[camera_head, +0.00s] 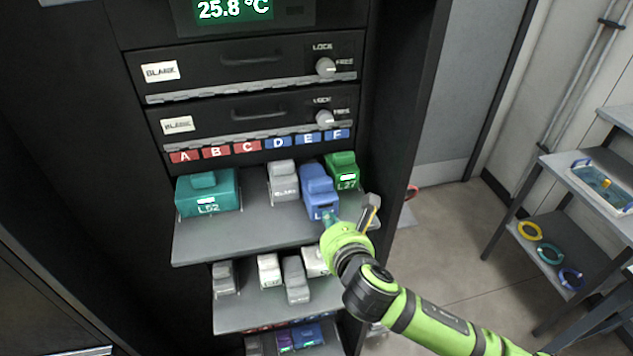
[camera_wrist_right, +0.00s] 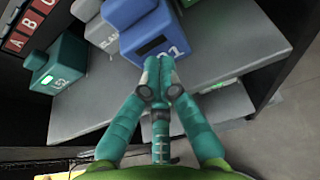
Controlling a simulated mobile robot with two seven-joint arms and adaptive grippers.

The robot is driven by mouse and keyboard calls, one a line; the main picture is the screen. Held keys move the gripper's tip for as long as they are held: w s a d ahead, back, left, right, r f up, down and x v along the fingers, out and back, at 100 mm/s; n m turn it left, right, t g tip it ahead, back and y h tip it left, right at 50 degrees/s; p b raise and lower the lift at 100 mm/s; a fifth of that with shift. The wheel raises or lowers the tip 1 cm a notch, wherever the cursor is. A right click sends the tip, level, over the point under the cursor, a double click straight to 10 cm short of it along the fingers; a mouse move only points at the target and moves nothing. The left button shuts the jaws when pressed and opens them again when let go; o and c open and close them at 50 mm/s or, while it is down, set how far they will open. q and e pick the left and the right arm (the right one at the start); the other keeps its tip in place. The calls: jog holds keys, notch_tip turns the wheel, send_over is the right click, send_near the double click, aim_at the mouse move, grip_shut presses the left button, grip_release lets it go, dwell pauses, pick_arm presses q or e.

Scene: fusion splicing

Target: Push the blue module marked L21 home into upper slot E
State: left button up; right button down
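The blue module (camera_head: 318,184) stands on the upper shelf below the blue E label (camera_head: 309,140). Its front sticks out further than the green module L27 (camera_head: 342,172) and the grey module (camera_head: 283,182) on either side. My right gripper (camera_head: 329,217) is at the blue module's front. In the right wrist view, the gripper's teal fingertips (camera_wrist_right: 160,66) are together at the lower front of the blue module (camera_wrist_right: 150,35), touching or very close; I cannot tell which. Its marking is partly covered and ends in 21. My left gripper is not in view.
The teal module L52 (camera_head: 207,196) stands at the left of the upper shelf (camera_head: 240,238). A lower shelf (camera_head: 250,317) holds several grey and white modules. Two black drawers with lock knobs are above. A side rack (camera_head: 555,160) with a tray and coloured rings stands at the right.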

aim_at(326, 208)
jog(key=shift+w+a, duration=0.25)
jog(key=shift+w, duration=0.5)
jog(key=shift+w+a, duration=0.25)
jog(key=shift+w, duration=0.5)
jog(key=shift+w+a+b, duration=0.15)
jog(key=shift+w+a, duration=0.1)
jog(key=shift+w, duration=0.6)
jog(key=shift+w+a+b, duration=0.1)
jog(key=shift+w+a, duration=0.2)
jog(key=shift+w, duration=0.5)
jog(key=shift+w+a+b, duration=0.15)
jog(key=shift+w+a, duration=0.1)
jog(key=shift+w, duration=0.6)
jog(key=shift+s, duration=0.35)
jog(key=s, duration=0.1)
jog(key=s+d, duration=0.1)
jog(key=s, duration=0.2)
jog(key=shift+s+d+p, duration=0.1)
jog(key=shift+d+p, duration=0.2)
jog(key=shift+p, duration=0.1)
jog(key=shift+s+d, duration=0.25)
jog(key=shift+s, duration=0.5)
jog(key=shift+s+d, duration=0.2)
jog(key=shift+s, duration=0.5)
